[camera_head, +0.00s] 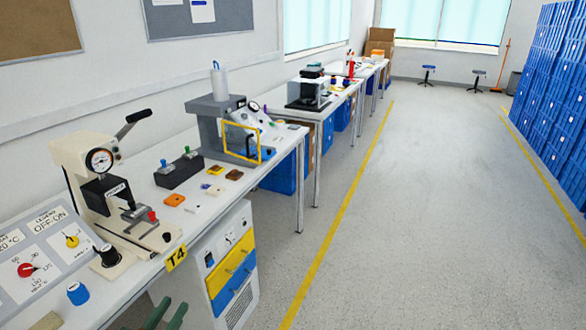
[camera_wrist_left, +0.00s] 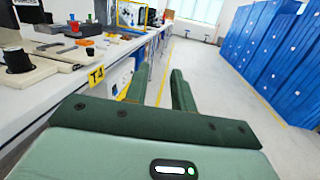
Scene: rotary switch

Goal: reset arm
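A grey panel (camera_head: 75,243) at the left edge of the bench carries a red rotary knob (camera_head: 27,270) and a yellow rotary knob (camera_head: 72,241), with "OFF-ON" lettering above. My left gripper (camera_head: 167,314) shows only by its green fingertips at the bottom of the head view, off the front edge of the bench. In the left wrist view the two dark green fingers (camera_wrist_left: 160,84) stand apart with nothing between them, so it is open and empty. It touches nothing. My right gripper is not in view.
The white bench (camera_head: 130,283) holds a lever press with a gauge (camera_head: 90,160), a black knob (camera_head: 107,255) and a blue knob (camera_head: 77,293). A drawer cabinet (camera_head: 220,285) stands below the bench. Blue crates (camera_head: 555,90) line the right side. The floor between is clear.

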